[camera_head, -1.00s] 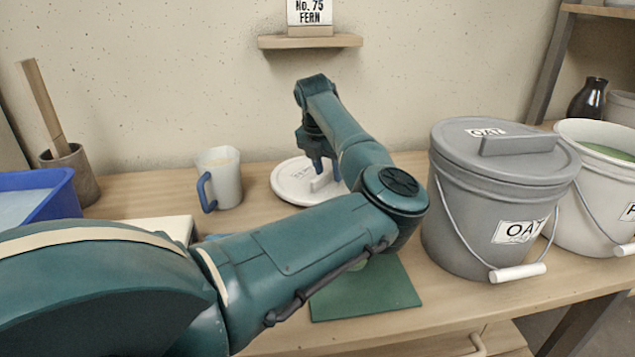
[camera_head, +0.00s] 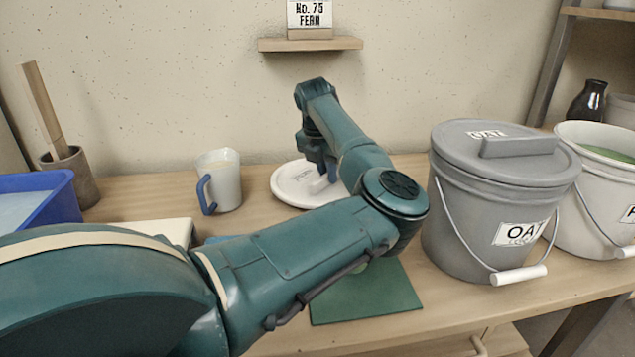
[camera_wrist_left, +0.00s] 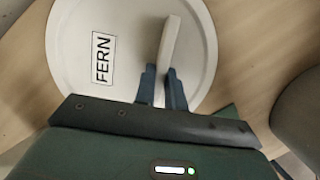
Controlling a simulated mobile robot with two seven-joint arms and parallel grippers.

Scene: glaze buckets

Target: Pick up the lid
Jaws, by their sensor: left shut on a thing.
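A round white lid (camera_head: 289,186) lies on the table at the back. It also shows in the left wrist view (camera_wrist_left: 125,35), with a FERN label and a raised bar handle (camera_wrist_left: 171,45). My left gripper (camera_head: 326,172) reaches down over the lid. Its two fingers (camera_wrist_left: 161,84) stand on either side of the handle's near end and are shut on it. The lid looks flat on the table; I cannot tell any gap under it. My right gripper is not in view.
A grey lidded OAT bucket (camera_head: 475,215) stands right of my arm. An open white bucket (camera_head: 590,220) with green glaze is beside it. A mug (camera_head: 226,182) stands left of the lid. A green mat (camera_head: 370,300) lies in front. A FERN sign (camera_head: 310,14) sits on the shelf.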

